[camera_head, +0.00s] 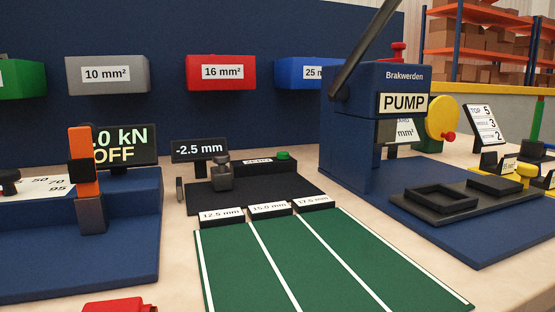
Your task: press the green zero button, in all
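The green zero button (283,155) is a small round cap on top of a low black box (262,165) with a partly readable "ZERO" label. The box stands at the back of a black base (260,192), right of a grey upright block (222,174). A small display (199,150) behind the base reads "-2.5 mm". Nothing covers the button, and it is too small to tell whether it is pressed in. My gripper is not in view.
Three labelled green lanes (300,262) lie in front of the base. A blue PUMP cabinet (350,150) with a long dark lever stands to the right. A blue station (120,265) with an orange upright part (83,160) stands left. A red object (118,305) is cut off at the bottom.

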